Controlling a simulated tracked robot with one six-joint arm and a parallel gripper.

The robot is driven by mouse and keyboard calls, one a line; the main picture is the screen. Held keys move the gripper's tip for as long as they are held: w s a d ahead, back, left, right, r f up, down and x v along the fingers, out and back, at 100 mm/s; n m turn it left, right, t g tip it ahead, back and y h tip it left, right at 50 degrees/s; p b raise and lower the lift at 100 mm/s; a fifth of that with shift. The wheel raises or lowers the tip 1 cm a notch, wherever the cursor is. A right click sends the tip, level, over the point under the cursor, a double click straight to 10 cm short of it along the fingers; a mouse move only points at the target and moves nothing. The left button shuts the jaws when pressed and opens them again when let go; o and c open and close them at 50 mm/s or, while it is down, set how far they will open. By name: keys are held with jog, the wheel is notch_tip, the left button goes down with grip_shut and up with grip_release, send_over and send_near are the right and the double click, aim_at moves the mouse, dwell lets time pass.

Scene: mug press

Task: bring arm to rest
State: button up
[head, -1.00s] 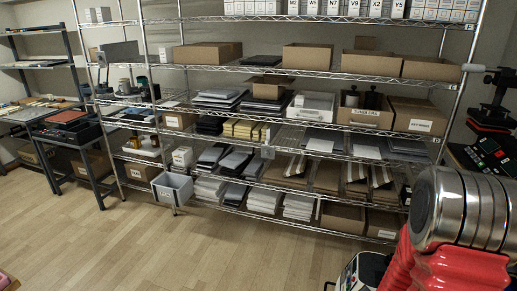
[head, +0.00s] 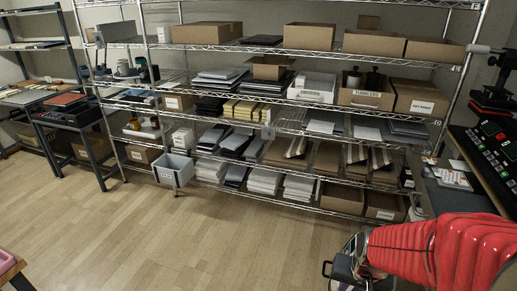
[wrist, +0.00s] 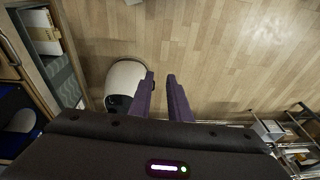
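My gripper (wrist: 162,77) shows in the wrist view as two dark purple fingers with a narrow gap between them. It is open and empty, with bare wooden floor visible between and beyond the fingertips. In the head view my red and metal arm reaches in at the lower right, in front of the wire shelving (head: 300,125). The gripper's fingers cannot be made out there.
A bench (head: 425,195) with a black and red press (head: 497,95) and control panels stands close at right. A grey bin (head: 172,172) sticks out at the shelving's lower left. A table corner (head: 8,266) shows at lower left. The middle floor (head: 190,230) is clear.

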jog(key=s+a+r+n+t, duration=0.1)
jog(key=s+a+r+n, duration=0.1)
jog(key=r, duration=0.7)
jog(key=s+a+r+n+t, duration=0.2)
jog(key=s+a+r, duration=0.3)
jog(key=r, duration=0.5)
jog(key=shift+s+a, duration=0.2)
jog(key=shift+s, duration=0.3)
